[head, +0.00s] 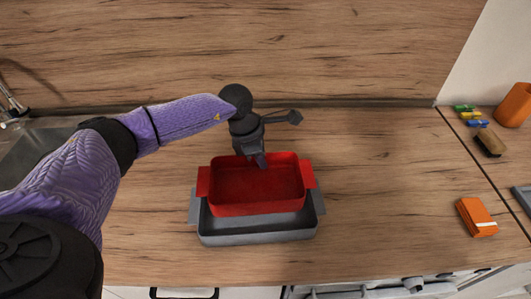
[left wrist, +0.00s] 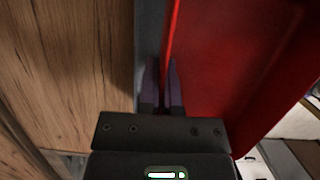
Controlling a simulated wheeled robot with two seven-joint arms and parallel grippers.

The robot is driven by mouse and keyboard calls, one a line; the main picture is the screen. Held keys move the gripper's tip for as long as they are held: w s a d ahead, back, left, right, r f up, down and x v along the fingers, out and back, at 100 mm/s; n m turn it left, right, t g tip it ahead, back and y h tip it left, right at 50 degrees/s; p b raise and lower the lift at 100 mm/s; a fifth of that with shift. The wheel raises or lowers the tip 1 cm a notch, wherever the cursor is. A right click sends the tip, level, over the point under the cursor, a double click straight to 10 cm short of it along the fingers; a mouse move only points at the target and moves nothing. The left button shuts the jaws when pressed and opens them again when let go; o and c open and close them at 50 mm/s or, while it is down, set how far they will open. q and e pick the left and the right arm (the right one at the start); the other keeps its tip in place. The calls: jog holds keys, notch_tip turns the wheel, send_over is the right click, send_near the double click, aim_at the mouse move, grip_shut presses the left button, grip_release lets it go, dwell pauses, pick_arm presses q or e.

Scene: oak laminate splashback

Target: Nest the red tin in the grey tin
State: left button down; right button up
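The red tin (head: 255,185), a rectangular pan with side handles, is upright over the grey tin (head: 258,238) in the middle of the counter. It sits slightly toward the back, and the grey tin's front wall and handles show around it. I cannot tell whether it rests inside or hangs just above. My left gripper (head: 259,160) is at the red tin's back wall, pointing down. In the left wrist view its fingers (left wrist: 161,85) straddle the red tin's (left wrist: 225,60) rim, closed on the wall. A grey strip of the grey tin (left wrist: 149,35) shows alongside. My right gripper is out of view.
An orange box (head: 477,217) lies at the right. A brown sponge-like block (head: 490,142), small coloured pieces (head: 470,116) and an orange container (head: 515,105) stand at the far right. A sink (head: 40,145) is at the left. The counter beside the tins is clear.

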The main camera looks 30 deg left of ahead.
aim_at(251, 167)
pick_arm(q)
notch_tip(251, 167, down, 10)
jog(key=b, duration=0.7)
jog(key=shift+f+b, duration=0.2)
jog(key=shift+b, duration=0.2)
jog(key=shift+f+b, duration=0.3)
jog(key=shift+f, duration=0.1)
jog(key=c, duration=0.7)
grip_release()
jog(key=shift+c, duration=0.2)
jog(key=p+v, duration=0.2)
jog(key=v, duration=0.8)
